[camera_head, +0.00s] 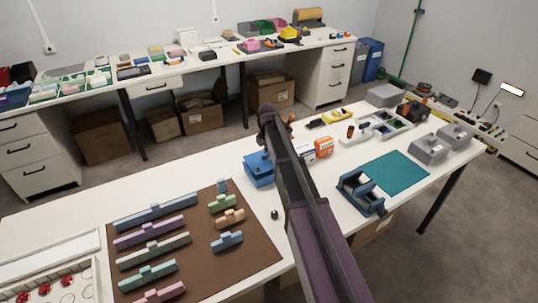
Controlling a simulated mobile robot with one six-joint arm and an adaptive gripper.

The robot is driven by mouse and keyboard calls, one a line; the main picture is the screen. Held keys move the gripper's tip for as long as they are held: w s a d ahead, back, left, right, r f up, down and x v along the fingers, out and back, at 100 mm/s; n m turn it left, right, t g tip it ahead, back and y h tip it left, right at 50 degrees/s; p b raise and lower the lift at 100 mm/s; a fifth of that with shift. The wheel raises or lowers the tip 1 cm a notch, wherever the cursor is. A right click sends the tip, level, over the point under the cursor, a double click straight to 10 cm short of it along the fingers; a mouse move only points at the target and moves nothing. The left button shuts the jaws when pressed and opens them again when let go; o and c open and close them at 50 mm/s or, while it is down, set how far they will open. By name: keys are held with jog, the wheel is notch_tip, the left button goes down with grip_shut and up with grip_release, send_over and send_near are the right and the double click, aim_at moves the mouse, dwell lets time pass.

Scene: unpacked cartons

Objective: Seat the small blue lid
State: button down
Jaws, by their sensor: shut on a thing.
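A blue box-like object (258,170) stands on the near white table, just left of my dark arm. My arm covers part of its right side, and I cannot tell whether the small blue lid is part of it or apart from it. My arm reaches from the bottom of the picture up across the table, with its far joint near the table's back edge. My gripper's fingers do not show; the arm hides that area, so anything held there is hidden too.
A brown mat (262,258) with several coloured stepped blocks lies left of the arm. Right of it are an orange-and-white box (323,147), a dark-blue device (361,194), a teal mat (397,173) and grey boxes (429,148). A small black knob-like object (274,214) stands near the front.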

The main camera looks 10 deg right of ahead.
jog(key=shift+f+b, duration=1.05)
jog(key=shift+f, duration=0.05)
jog(key=c, duration=0.6)
grip_release()
